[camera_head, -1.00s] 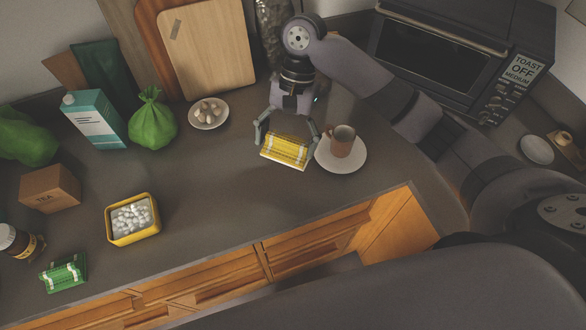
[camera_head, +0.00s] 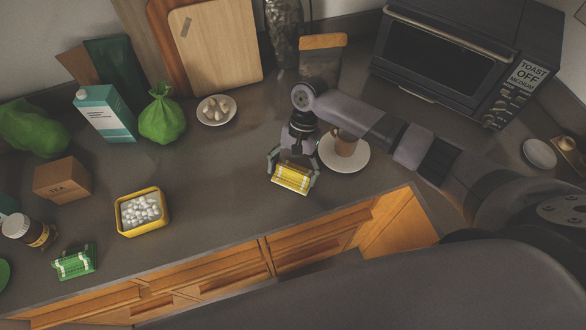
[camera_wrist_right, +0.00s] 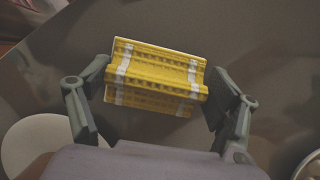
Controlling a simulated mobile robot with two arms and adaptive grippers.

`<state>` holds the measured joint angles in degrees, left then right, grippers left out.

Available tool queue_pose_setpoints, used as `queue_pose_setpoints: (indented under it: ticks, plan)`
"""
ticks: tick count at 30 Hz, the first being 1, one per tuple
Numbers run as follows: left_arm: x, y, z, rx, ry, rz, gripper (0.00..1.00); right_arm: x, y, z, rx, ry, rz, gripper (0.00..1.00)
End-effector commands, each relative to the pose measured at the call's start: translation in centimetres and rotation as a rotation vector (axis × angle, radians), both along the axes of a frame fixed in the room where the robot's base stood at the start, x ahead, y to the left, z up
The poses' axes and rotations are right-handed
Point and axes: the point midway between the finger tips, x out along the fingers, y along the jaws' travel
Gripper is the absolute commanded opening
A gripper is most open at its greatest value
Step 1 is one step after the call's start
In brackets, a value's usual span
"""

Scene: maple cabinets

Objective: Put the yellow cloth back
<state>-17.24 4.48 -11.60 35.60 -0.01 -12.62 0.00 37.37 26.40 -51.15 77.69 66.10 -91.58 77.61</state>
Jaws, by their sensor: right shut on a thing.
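The yellow cloth (camera_head: 291,179) is a folded yellow bundle with white bands, over the counter just left of the saucer. My right gripper (camera_head: 293,174) is shut on it, with one finger at each end. The right wrist view shows the cloth (camera_wrist_right: 155,78) between the two fingers (camera_wrist_right: 157,95), slightly tilted. I cannot tell whether its underside touches the counter. My left gripper is not in view.
A yellow-rimmed tub (camera_head: 128,232), a tea box (camera_head: 62,180) and a green bundle (camera_head: 75,262) are at left. Wooden drawer fronts (camera_head: 215,287) lie below the counter edge. The counter between tub and cloth is clear.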

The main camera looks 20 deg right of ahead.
Motion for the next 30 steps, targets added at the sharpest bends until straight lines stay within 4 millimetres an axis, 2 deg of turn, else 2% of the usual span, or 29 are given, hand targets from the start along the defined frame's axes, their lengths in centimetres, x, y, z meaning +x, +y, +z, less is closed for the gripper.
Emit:
queue_pose_setpoints:
  ticks: [6,7,14,25,30]
  plan:
    - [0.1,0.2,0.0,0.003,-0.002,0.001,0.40,0.0,0.0,-0.2,0.001,0.001,0.000,0.61]
    - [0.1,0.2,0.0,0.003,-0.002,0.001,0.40,0.0,0.0,-0.3,0.001,0.000,0.000,0.84]
    - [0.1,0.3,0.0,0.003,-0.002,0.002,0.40,0.0,0.0,-0.2,0.000,0.000,0.000,0.99]
    - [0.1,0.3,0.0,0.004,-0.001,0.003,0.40,0.0,0.0,-0.1,-0.001,-0.001,0.000,1.00]
    - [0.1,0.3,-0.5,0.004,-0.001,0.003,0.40,0.6,-0.5,1.5,0.000,-0.004,0.000,1.00]
